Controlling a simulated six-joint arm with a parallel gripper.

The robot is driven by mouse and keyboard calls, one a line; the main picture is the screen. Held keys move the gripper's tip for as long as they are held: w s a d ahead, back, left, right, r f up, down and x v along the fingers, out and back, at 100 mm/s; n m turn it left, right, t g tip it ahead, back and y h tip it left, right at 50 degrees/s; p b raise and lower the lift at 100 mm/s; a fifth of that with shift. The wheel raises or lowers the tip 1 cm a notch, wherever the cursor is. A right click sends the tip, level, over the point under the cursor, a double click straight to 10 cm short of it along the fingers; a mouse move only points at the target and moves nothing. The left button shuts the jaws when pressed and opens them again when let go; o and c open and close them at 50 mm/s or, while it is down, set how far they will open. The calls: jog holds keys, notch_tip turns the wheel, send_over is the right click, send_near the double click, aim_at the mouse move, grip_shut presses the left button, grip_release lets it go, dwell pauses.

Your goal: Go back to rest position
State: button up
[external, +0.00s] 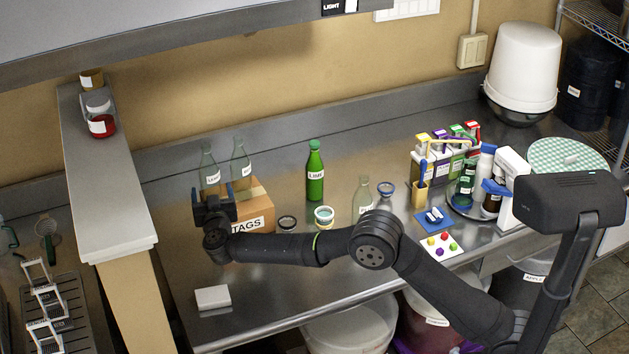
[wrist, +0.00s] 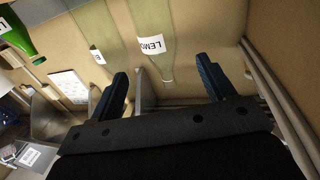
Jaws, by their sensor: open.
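My gripper (external: 213,190) is open and empty at the left end of the steel counter, over the left side of the cardboard box labelled TAGS (external: 253,222). In the wrist view its two blue-black fingers (wrist: 162,80) stand apart with nothing gripped. A clear bottle labelled LEMON (wrist: 151,43) shows beyond the fingertips there. In the external view two clear bottles (external: 209,164) (external: 240,158) stand behind the gripper and box; their bases are hidden. A green bottle labelled LIME (external: 315,172) stands further right, and shows at the wrist view's left edge (wrist: 20,38).
A steel ledge (external: 108,185) rises left of the gripper. Jars (external: 323,216), a clear bottle (external: 362,198) and a blue pad (external: 434,220) stand to the right. A white block (external: 212,297) lies in front. A steel hood (external: 150,35) overhangs the back. The front left counter is mostly bare.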

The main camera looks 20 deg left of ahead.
aim_at(208, 167)
jog(key=x, duration=1.1)
jog(key=shift+w+a, duration=0.15)
jog(key=shift+w, duration=0.1)
jog(key=shift+w+a+f, duration=0.15)
